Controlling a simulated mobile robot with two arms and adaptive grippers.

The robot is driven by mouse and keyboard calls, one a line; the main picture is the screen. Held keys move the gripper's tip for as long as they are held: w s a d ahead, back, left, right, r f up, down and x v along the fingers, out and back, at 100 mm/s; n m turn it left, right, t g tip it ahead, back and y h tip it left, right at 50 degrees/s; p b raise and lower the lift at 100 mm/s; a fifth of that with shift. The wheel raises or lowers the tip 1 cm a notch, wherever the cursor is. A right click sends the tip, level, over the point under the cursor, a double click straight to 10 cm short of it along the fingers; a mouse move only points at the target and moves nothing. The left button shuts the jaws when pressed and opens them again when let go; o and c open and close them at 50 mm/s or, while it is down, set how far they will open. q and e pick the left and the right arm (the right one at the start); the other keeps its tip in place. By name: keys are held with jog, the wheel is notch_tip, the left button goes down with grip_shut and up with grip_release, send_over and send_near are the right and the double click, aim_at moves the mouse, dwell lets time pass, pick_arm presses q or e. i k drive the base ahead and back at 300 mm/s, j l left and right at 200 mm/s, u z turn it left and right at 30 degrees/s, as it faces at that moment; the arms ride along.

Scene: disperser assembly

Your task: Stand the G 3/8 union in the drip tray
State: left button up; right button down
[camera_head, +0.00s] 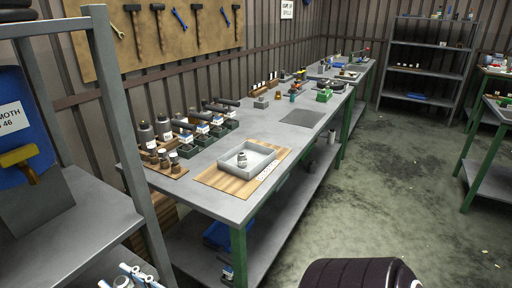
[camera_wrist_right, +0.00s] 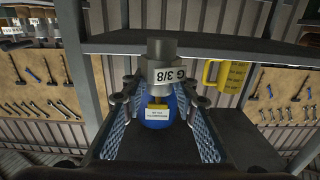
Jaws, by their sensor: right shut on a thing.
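The G 3/8 union is a short grey cylinder (camera_wrist_right: 162,48) with a white label, its lettering upside down in the right wrist view. My right gripper (camera_wrist_right: 160,88) is shut on it, with a ribbed blue-grey finger on each side. The drip tray (camera_head: 228,166) is a shallow grey tray on a wooden board on the near workbench in the head view. A small metal fitting (camera_head: 241,158) stands inside the tray. I cannot make out the union in the head view. My left gripper is not in view.
The workbench (camera_head: 220,200) also carries bottles (camera_head: 164,128), dark bins (camera_head: 190,145) and a wooden block with small parts (camera_head: 165,166). A grey shelf rack (camera_head: 110,90) with a blue drum (camera_head: 12,120) stands at the left. A white and blue thing (camera_head: 130,276) is cut off below.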

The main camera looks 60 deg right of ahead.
aim_at(261, 158)
jog(key=i+l+z, duration=0.15)
jog(key=l, duration=0.3)
jog(key=l+z, duration=0.15)
jog(key=l, duration=0.3)
jog(key=i+l+z, duration=0.15)
jog(key=l, duration=0.25)
jog(key=i+l+z, duration=0.2)
jog(key=l, duration=0.2)
